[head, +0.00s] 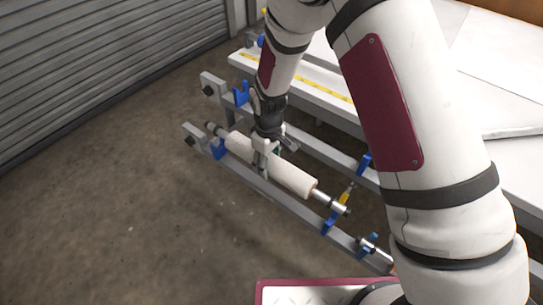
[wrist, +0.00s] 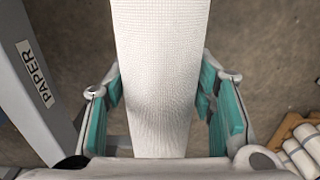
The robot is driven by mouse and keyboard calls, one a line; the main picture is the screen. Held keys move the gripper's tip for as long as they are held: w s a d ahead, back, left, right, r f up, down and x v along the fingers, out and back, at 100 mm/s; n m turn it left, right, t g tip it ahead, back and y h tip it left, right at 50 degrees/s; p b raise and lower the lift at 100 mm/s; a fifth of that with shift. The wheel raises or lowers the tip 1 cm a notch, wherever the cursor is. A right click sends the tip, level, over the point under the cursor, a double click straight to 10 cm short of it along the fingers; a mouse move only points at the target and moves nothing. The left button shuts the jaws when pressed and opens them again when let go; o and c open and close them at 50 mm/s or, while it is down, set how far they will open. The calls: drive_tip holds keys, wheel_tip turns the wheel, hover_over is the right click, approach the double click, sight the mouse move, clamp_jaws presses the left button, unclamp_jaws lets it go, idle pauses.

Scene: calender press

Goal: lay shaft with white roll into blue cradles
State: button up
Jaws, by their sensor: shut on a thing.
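The white roll (head: 290,178) on its metal shaft (head: 326,201) lies slantwise along the front rail in the head view. My gripper (head: 266,160) is shut on the roll near its middle, from above. In the wrist view the roll (wrist: 158,70) runs between the two teal-padded fingers. A blue cradle (head: 218,149) is close below the shaft's left end, and another blue cradle (head: 328,224) is below its right end. I cannot tell whether the shaft touches them. More blue cradles stand on the rear rail, at its left (head: 241,94) and right (head: 365,163).
The grey front rail (head: 285,202) bears another short shaft piece (head: 372,245) at its right end. A white table with a yellow strip (head: 300,76) stands behind. A "PAPER" label (wrist: 33,73) and several white rolls (wrist: 303,146) show in the wrist view. Open floor lies left.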

sight(269, 157)
drive_tip(key=shift+f+b, duration=1.65)
drive_tip(key=shift+f, duration=2.3)
drive_tip(key=shift+f, duration=0.55)
drive_tip(key=o, duration=1.7)
drive_tip(key=shift+c, duration=0.2)
wheel_tip(269, 157, up, 12)
drive_tip(key=shift+r, duration=0.1)
